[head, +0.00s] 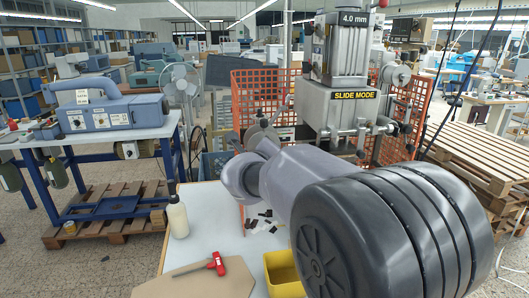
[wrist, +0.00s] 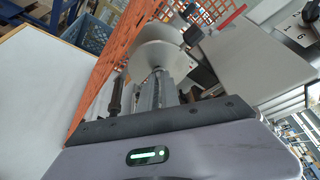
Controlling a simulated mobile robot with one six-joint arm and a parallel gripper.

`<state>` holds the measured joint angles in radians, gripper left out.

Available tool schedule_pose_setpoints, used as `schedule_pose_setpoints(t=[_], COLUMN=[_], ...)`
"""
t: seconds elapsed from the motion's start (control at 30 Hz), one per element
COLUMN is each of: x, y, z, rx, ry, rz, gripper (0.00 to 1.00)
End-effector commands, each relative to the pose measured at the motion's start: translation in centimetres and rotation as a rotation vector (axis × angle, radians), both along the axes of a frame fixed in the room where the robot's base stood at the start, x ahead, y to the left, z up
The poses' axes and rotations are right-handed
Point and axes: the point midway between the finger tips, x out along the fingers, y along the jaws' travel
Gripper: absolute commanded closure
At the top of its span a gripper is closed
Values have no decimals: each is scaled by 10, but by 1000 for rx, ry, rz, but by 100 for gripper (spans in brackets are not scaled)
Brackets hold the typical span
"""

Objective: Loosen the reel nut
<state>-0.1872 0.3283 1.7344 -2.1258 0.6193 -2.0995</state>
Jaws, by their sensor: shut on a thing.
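My gripper (wrist: 158,78) reaches up to a pale round reel disc (wrist: 152,53) in the wrist view. Its jaws are shut at the disc's lower edge, on what appears to be the reel nut; the nut itself is mostly hidden by the fingers. In the head view a grey reel disc (head: 262,136) shows beyond my arm, beside the stamping machine (head: 345,92) marked "SLIDE MODE". My arm hides the grip there.
An orange mesh guard (head: 255,95) stands behind the machine. The white table (head: 212,228) holds a white bottle (head: 177,217), a red-handled tool (head: 216,264), a yellow bin (head: 283,274) and small black parts (head: 262,222). Wooden pallets (head: 480,160) are stacked at right.

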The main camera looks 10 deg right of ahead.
Motion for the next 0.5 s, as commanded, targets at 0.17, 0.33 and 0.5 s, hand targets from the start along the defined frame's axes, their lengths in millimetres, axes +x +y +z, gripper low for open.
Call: schedule_pose_setpoints(t=[0.17,0.33,0.5], x=[0,0,0], y=[0,0,0], z=[-1,-1,-2], rx=[-28,-34,-34], ry=[1,2,2], rz=[0,-1,-1], gripper=[100,100,100])
